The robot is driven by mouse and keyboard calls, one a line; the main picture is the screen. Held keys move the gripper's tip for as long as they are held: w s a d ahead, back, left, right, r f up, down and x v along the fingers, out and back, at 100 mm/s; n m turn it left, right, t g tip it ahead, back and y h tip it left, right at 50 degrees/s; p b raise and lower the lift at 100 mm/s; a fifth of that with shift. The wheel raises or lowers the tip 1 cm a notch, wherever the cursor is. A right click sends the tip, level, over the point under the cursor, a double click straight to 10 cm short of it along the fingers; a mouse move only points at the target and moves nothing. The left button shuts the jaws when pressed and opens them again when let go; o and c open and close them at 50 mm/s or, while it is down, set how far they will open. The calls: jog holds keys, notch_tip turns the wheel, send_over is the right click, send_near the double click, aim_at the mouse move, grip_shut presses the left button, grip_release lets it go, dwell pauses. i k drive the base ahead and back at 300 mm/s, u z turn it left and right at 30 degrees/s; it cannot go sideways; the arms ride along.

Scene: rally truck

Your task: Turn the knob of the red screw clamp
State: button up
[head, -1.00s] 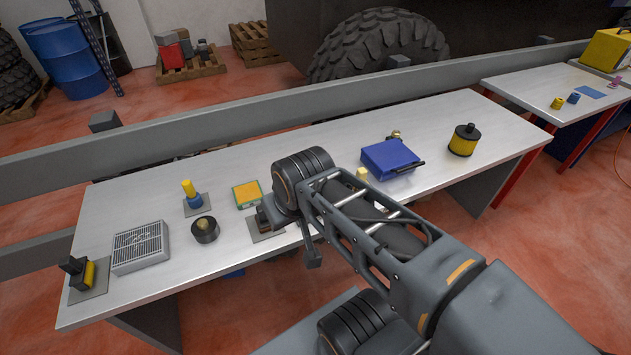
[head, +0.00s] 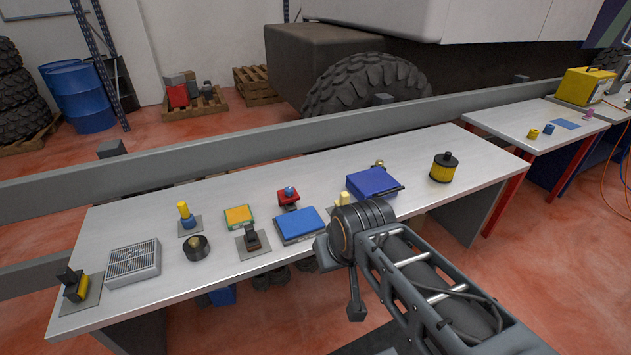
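The red screw clamp (head: 290,203) sits on the grey workbench, a little right of the middle, behind a flat blue box. It has a red body, a dark lower part and a rounded blue knob (head: 289,190) on top. My arm reaches in from the lower right, and its thick dark joint is in front of the bench edge, right of the clamp and nearer the camera. A dark rod with a block at its end hangs below this joint. I see no gripper fingers. Nothing of mine touches the clamp in this view.
The bench (head: 110,225) also holds a flat blue box (head: 300,224), a black clamp on a plate (head: 251,239), an orange-topped box (head: 238,216), a large blue case (head: 371,184) and a yellow-black canister (head: 444,168). A grey rail (head: 200,167) runs behind it.

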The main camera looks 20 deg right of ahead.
aim_at(289, 191)
jog(key=z, duration=0.4)
jog(key=i, duration=1.3)
jog(key=u, duration=0.95)
